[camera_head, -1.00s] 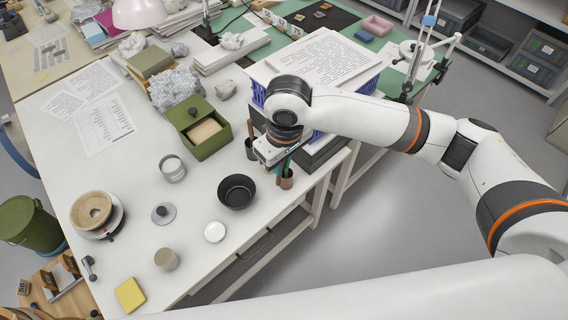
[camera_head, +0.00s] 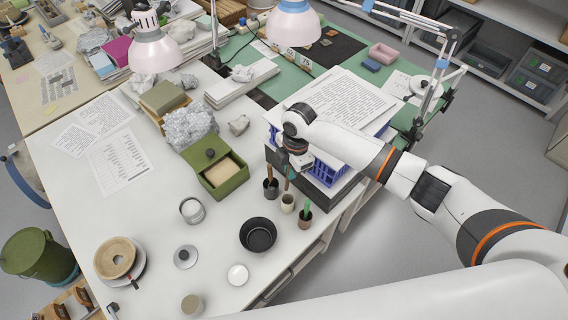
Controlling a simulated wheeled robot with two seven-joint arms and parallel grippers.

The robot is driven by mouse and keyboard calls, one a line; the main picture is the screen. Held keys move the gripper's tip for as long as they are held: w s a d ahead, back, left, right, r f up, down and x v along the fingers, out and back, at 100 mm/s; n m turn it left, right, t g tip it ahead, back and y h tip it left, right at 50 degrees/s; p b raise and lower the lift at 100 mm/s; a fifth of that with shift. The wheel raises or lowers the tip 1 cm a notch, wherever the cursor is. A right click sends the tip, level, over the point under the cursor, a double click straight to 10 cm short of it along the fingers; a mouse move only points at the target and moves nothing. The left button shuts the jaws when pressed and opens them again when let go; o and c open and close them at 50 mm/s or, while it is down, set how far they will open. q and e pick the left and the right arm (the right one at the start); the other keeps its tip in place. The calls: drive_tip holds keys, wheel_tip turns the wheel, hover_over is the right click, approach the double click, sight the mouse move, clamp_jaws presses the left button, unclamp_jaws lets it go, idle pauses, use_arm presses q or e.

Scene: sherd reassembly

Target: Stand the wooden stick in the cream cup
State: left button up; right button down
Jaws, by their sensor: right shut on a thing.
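The cream cup (camera_head: 288,204) stands on the white table, between a dark cup (camera_head: 271,189) and a brown cup (camera_head: 305,220). My right gripper (camera_head: 296,164) is above the cream cup and shut on the wooden stick (camera_head: 287,183), seen as a thin brown upright piece below the jaws. The stick's lower end is at the cream cup's mouth; I cannot tell whether it is inside or just above. Another brown stick stands in the dark cup, and a green piece stands in the brown cup. My left gripper is not in view.
A green box (camera_head: 222,178) and a black bowl (camera_head: 258,235) are left of the cups. A blue crate (camera_head: 327,172) with papers is close behind my right gripper. A white disc (camera_head: 238,275) and a grey lid (camera_head: 186,257) lie nearer. The table's edge is right of the cups.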

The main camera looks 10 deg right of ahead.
drive_tip(key=shift+w+d+f+n, duration=0.25)
drive_tip(key=shift+w+f+n, duration=0.15)
drive_tip(key=shift+f+n, duration=0.3)
wheel_tip(320, 180, down, 11)
drive_tip(key=b, duration=0.8)
drive_tip(key=shift+b, duration=0.35)
drive_tip(key=c, duration=1.3)
unclamp_jaws()
drive_tip(key=shift+c, duration=0.2)
wheel_tip(320, 180, up, 12)
drive_tip(key=d+b, duration=0.1)
